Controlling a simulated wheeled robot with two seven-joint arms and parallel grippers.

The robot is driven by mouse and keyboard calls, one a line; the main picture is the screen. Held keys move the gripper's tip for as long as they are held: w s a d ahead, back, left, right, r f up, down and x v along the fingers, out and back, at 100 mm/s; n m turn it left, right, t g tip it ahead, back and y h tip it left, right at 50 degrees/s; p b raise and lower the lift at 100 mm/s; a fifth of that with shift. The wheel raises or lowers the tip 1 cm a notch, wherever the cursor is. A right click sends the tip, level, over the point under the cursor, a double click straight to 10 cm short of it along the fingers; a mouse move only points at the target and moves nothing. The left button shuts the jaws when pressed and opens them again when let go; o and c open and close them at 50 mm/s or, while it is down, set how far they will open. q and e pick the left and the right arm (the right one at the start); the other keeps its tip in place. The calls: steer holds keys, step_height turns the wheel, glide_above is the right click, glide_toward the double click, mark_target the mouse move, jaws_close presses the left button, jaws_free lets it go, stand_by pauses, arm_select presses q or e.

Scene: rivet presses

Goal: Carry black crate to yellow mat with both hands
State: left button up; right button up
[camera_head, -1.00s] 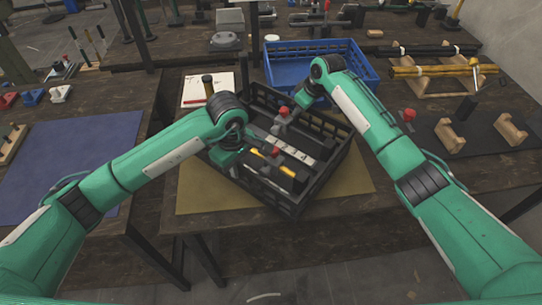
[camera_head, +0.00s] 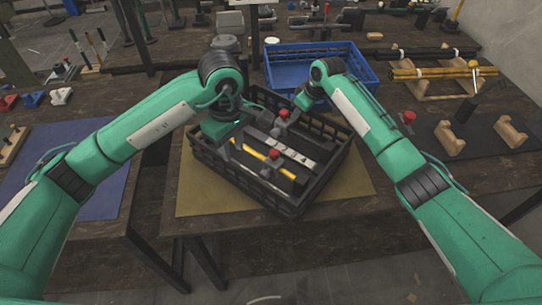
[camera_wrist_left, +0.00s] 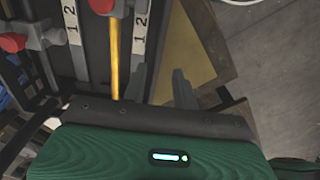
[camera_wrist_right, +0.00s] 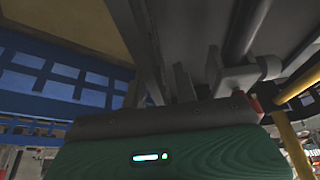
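The black crate (camera_head: 300,205) rests, turned at an angle, on the yellow mat (camera_head: 205,195). Inside it are clamps with red knobs, numbered strips and a yellow rod (camera_wrist_left: 115,60). My left gripper (camera_head: 232,140) is over the crate's left side; in the left wrist view its fingers (camera_wrist_left: 158,88) are apart, with nothing seen gripped. My right gripper (camera_head: 303,104) is at the crate's back right side. In the right wrist view its fingers (camera_wrist_right: 160,90) look apart, with the crate's wall (camera_wrist_right: 148,50) passing between them. Its contact with the wall is unclear.
A blue crate (camera_head: 370,72) stands just behind the black crate. A blue mat (camera_head: 100,195) lies on the left table. Wooden stands (camera_head: 450,137) and a rack of rods (camera_head: 430,72) are at the right. The mat's front strip is clear.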

arm_select(q)
step_height(320, 180, up, 2)
steer(key=shift+r, duration=0.2)
arm_select(e)
steer(key=shift+r, duration=0.2)
steer(key=v, duration=1.1)
steer(key=shift+s+d+r, duration=0.1)
steer(key=shift+d+r, duration=0.15)
